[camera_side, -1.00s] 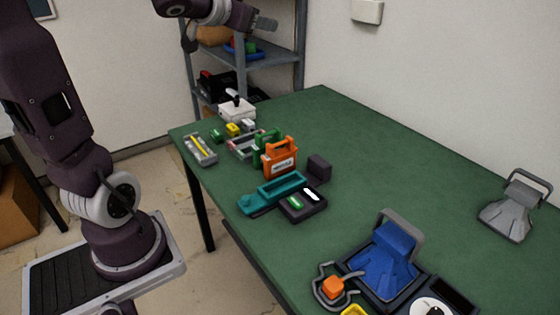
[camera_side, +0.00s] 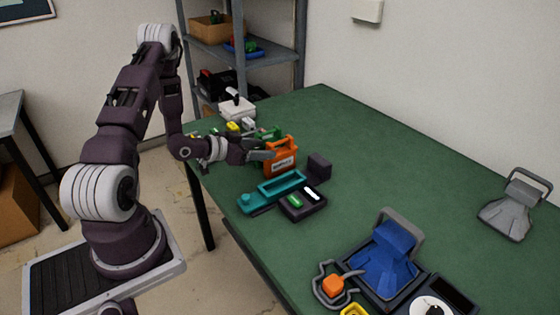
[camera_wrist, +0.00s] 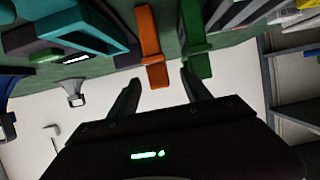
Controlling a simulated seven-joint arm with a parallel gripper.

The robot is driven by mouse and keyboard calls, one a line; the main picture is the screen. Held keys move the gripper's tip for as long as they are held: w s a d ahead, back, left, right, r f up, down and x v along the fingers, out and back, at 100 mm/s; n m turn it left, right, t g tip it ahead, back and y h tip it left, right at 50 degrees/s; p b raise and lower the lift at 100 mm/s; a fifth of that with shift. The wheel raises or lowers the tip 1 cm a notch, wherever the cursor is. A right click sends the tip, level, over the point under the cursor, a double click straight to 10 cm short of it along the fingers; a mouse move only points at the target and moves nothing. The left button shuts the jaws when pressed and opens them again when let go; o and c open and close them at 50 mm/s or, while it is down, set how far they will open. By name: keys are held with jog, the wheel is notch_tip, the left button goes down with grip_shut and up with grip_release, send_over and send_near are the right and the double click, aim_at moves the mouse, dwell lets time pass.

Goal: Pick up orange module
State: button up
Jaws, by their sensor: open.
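The orange module (camera_side: 281,160), a block with a handle on top and a white label, stands upright on the green table. My gripper (camera_side: 264,152) is low beside its left side in the side view. In the wrist view the orange module (camera_wrist: 150,45) is ahead of the open fingers (camera_wrist: 160,78), nearer the left finger. The side view does not show clearly whether a finger touches the module.
A green module (camera_wrist: 194,45) stands close beside the orange one. A teal tray (camera_side: 281,187), a dark box with lit panels (camera_side: 303,204) and a dark block (camera_side: 319,166) are nearby. A blue handled object (camera_side: 385,258) and a small orange block (camera_side: 333,286) are at the front.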

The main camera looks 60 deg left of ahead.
aim_at(280, 151)
notch_tip(280, 151, down, 2)
jog(key=shift+f, duration=0.1)
jog(key=shift+w+f, duration=0.3)
jog(key=x, duration=0.6)
jog(key=shift+w+d+r, duration=0.15)
jog(key=shift+w+r, duration=0.1)
jog(key=shift+w, duration=0.2)
grip_shut()
